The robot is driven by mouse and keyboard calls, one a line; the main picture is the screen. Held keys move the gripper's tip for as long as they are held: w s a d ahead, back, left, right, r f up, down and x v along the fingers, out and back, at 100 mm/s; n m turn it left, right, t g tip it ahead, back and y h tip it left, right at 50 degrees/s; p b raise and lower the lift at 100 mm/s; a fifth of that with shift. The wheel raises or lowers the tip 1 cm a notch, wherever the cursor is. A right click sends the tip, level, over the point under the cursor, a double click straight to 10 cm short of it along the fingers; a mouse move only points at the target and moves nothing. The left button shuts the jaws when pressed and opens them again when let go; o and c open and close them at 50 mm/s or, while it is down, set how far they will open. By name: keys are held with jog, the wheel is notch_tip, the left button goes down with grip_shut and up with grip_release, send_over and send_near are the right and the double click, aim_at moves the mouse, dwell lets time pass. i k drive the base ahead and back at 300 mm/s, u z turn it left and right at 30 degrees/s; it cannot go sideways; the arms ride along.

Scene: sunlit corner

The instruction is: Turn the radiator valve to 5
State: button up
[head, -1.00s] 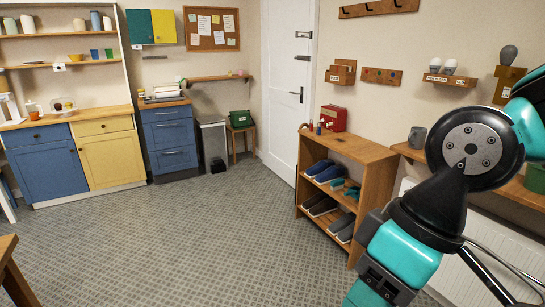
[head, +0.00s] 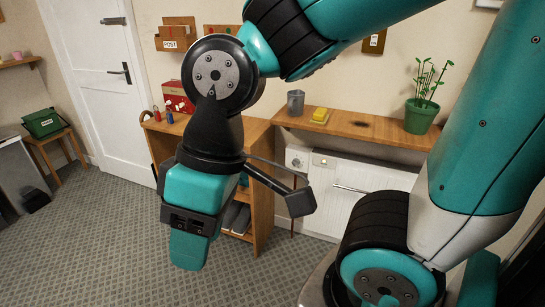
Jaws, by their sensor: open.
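The radiator valve (head: 297,158) is a small pale knob below the wall shelf, at the left end of the white radiator (head: 365,178). Its marks are too small to read. A pipe seems to run down beneath it. My gripper (head: 194,225) hangs downward in the left middle of the head view, in front of the shoe rack, to the left of the valve and apart from it. It is open and I see nothing held in it. A black part on my wrist reaches right, below the valve in the picture.
The wooden shelf (head: 372,127) above the radiator holds a grey mug (head: 296,102), a yellow sponge-like block (head: 320,115) and a potted plant (head: 421,115). The wooden shoe rack (head: 262,190) stands left of the radiator. Carpet (head: 90,250) is clear at lower left.

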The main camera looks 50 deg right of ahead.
aim_at(295, 162)
jog(key=i, duration=2.2)
jog(key=u, duration=2.25)
jog(key=i, duration=0.65)
jog(key=z, duration=4.15)
